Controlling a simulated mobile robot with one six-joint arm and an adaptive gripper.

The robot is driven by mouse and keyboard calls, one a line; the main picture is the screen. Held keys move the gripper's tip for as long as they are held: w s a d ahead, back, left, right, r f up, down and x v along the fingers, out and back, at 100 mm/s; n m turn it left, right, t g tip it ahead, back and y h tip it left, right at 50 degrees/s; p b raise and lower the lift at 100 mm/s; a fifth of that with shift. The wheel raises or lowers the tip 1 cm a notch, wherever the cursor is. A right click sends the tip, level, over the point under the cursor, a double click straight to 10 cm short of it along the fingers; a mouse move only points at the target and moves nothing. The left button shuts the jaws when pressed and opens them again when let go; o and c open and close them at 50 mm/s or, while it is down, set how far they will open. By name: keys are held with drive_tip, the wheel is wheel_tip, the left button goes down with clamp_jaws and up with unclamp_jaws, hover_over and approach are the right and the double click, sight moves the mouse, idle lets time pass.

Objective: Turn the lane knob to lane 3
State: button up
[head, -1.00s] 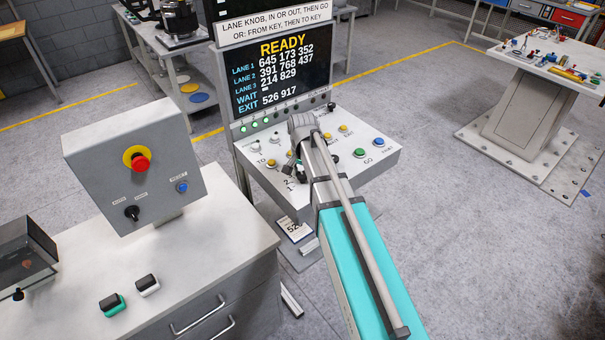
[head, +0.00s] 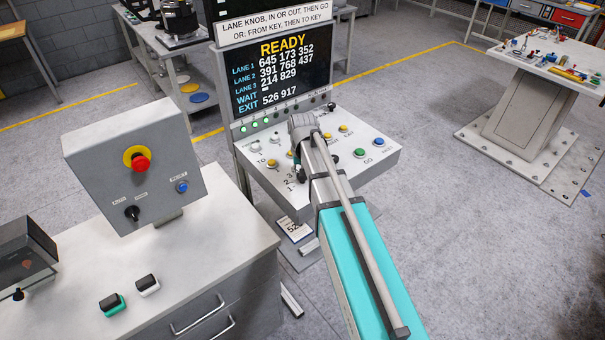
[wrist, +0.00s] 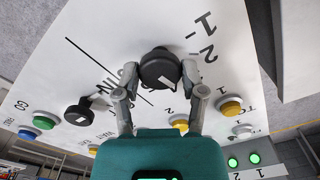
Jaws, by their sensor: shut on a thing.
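In the wrist view a round black knob (wrist: 158,68) stands on the white panel. My gripper (wrist: 160,72) is shut on it, one finger on each side. The printed numbers 1 and 2 show to the right of the knob; the 3 is hidden or unclear there. I cannot tell which number the knob points to. In the head view the sloped white control panel (head: 376,139) stands below a dark display (head: 287,75) reading READY, with rows for lanes 1 to 3, WAIT and EXIT.
A second black knob (wrist: 78,111) stands left of the held one. Yellow buttons (wrist: 231,106) and a green button (head: 359,153) are close by. A grey box with a red stop button (head: 140,161) stands on the cabinet at left.

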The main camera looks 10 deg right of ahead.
drive_tip(key=shift+n, duration=0.5)
drive_tip(key=o, duration=1.2)
drive_tip(key=shift+c, duration=0.2)
drive_tip(key=shift+m, duration=0.3)
